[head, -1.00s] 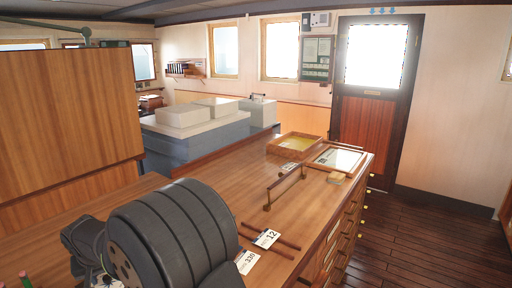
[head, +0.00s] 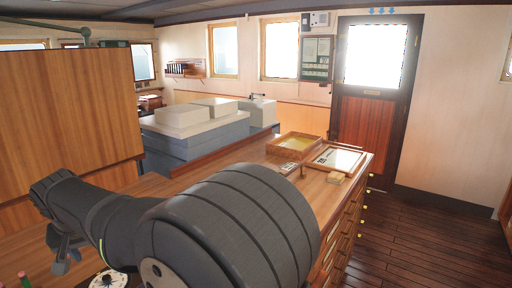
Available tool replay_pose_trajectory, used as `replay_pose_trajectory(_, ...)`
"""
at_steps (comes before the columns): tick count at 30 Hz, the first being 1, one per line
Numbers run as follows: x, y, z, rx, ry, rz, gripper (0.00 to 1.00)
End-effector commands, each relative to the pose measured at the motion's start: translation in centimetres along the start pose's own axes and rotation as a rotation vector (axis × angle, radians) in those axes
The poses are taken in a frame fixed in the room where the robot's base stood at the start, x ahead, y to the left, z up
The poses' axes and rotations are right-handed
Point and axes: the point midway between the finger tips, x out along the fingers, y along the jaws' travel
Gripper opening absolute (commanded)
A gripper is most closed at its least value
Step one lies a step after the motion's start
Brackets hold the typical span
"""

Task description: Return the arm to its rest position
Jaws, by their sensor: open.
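My arm's dark grey links cross the lower left and middle of the head view, above the wooden counter (head: 145,187). The large rounded joint is near the camera, and a thinner link runs from it to the upper left. My gripper (head: 66,262) hangs below that link's far end at the left, small and partly in shadow. Its fingers are apart and I see nothing between them. The arm hides much of the counter.
A shallow wooden tray (head: 276,146) and a framed panel (head: 334,160) lie at the counter's far end. A tall wooden panel (head: 65,110) stands behind the gripper on the left. The right floor is clear.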

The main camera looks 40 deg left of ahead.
Motion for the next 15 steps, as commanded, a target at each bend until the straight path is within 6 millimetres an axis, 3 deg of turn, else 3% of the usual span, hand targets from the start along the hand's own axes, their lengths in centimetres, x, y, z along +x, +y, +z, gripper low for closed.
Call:
replay_pose_trajectory(10, 0.1, 0.0, 0.0, 0.000, -0.001, 0.000, 0.43)
replay_pose_trajectory(15, 1.7, 0.0, 0.1, -0.001, -0.004, 0.002, 0.43)
